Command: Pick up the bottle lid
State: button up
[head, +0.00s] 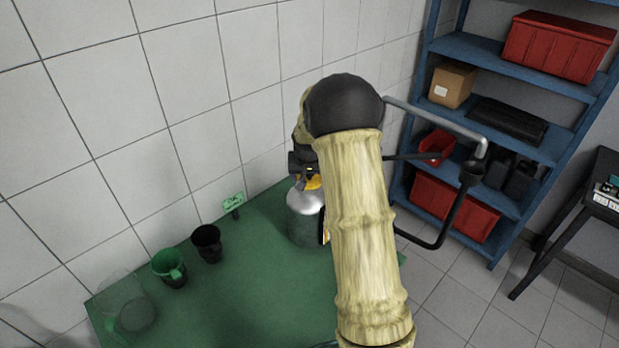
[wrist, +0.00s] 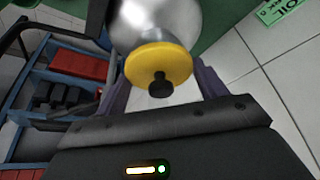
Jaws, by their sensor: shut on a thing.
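The bottle lid (wrist: 158,64) is a yellow disc with a black knob, at the top middle of the wrist view. A sliver of the yellow lid (head: 314,183) shows in the head view, partly hidden by my arm. The silver, rounded bottle (head: 304,204) stands on the green surface below my gripper; its metal body (wrist: 150,18) also shows behind the lid in the wrist view. My gripper (wrist: 162,88) is shut on the lid, a finger at each side. I cannot tell whether the lid touches the bottle.
The green surface (head: 225,290) holds a black cup (head: 207,244), a green jug (head: 170,267), a clear container (head: 128,310) and a small green sign (head: 233,203). A tiled wall stands behind. A blue shelf (head: 470,50) with red bins is at right. The front of the green surface is clear.

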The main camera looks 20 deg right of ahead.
notch_tip(320, 180, up, 10)
jog(key=b, duration=0.2)
jog(key=shift+b, duration=0.3)
jog(key=shift+w, duration=0.1)
dwell(0.4)
